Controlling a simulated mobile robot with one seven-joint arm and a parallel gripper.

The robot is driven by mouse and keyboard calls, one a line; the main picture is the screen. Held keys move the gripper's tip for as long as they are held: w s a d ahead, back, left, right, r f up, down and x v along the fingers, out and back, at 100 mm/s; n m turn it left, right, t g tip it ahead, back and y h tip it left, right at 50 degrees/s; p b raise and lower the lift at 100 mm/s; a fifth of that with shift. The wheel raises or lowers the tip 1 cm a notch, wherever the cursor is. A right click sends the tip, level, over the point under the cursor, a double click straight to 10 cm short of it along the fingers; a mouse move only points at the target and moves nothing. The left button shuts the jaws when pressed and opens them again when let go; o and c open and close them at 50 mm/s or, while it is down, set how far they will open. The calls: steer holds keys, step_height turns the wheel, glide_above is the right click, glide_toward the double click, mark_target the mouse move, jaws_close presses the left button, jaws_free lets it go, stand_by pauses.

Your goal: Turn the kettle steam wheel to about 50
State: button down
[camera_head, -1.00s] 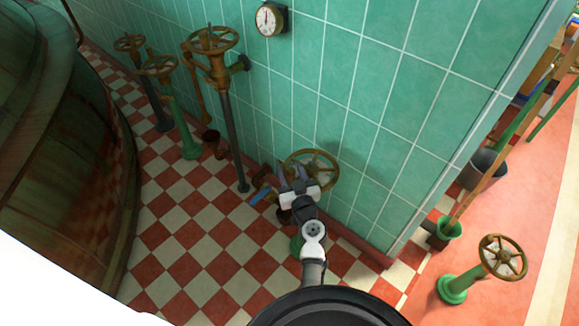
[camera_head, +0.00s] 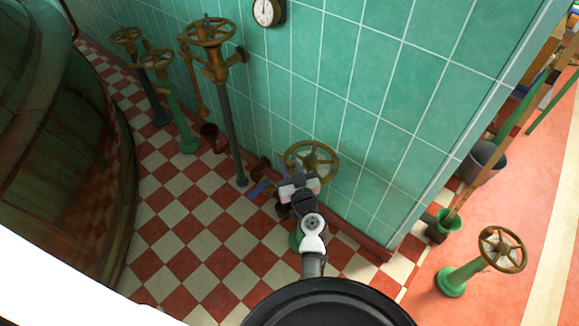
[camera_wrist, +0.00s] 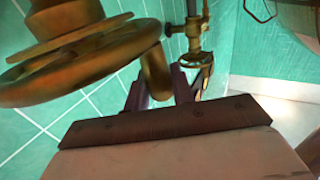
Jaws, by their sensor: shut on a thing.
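A brass handwheel (camera_head: 313,160) stands low by the green tiled wall in the head view, with my gripper (camera_head: 291,172) at its near left side. I take it to be the steam wheel; no label or scale is readable. In the wrist view the wheel (camera_wrist: 85,62) fills the upper left, tilted and seen edge-on. A rounded brass handle (camera_wrist: 155,74) at its rim sits between my two dark fingers, which are shut on it. The fingertips are partly hidden behind the handle. A round white gauge (camera_head: 265,11) with a dark needle hangs on the wall above.
A taller brass valve wheel (camera_head: 208,32) on a grey pipe and two smaller wheels stand to the left along the wall. A large dark vessel (camera_head: 60,150) is at far left. Another wheel on a green pedestal (camera_head: 455,281) stands at right.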

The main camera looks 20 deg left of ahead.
steer(key=shift+s+d, duration=0.1)
steer(key=shift+d, duration=0.2)
steer(key=c, duration=1.2)
jaws_free()
steer(key=shift+c, duration=0.2)
steer(key=shift+s, duration=0.1)
